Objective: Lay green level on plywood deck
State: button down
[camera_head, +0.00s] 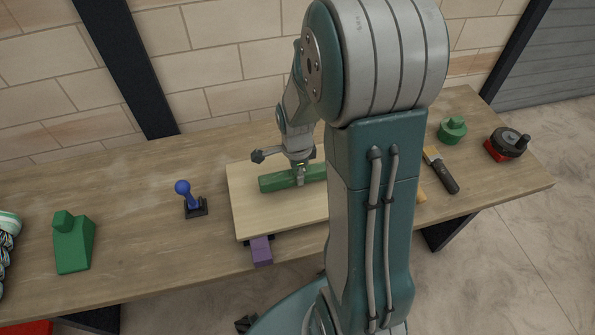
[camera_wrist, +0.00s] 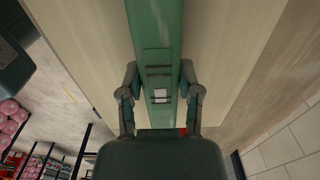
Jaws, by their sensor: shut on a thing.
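The green level (camera_head: 275,183) lies lengthwise left to right over the pale plywood deck (camera_head: 255,222). My gripper (camera_head: 300,176) is shut on it near its middle, from above. My arm hides the right part of the level and of the deck. In the wrist view the level (camera_wrist: 157,28) runs between the two fingers of my gripper (camera_wrist: 159,78), with the plywood deck (camera_wrist: 215,60) below on both sides. I cannot tell whether the level touches the deck or is slightly above it.
On the wooden bench (camera_head: 130,195), left of the deck, stand a blue joystick-like thing (camera_head: 187,196) and a green block (camera_head: 74,246). A purple block (camera_head: 261,250) is at the deck's front edge. Right are a scraper (camera_head: 440,170), a green piece (camera_head: 452,130) and a red-and-black tool (camera_head: 507,143).

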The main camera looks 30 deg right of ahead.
jog(key=shift+f, duration=0.5)
dwell(0.3)
jog(key=shift+c, duration=1)
grip_release()
notch_tip(320, 180, up, 12)
jog(key=shift+a, duration=0.15)
jog(key=shift+f, duration=0.1)
jog(key=s+a+r+n+t, duration=0.5)
jog(key=s+a+r+n, duration=0.5)
jog(key=n, duration=1.1)
jog(key=s+r, duration=0.1)
jog(key=s, duration=0.1)
jog(key=shift+s+a+r+t, duration=0.25)
jog(key=shift+s+r+t, duration=0.05)
jog(key=shift+s, duration=0.05)
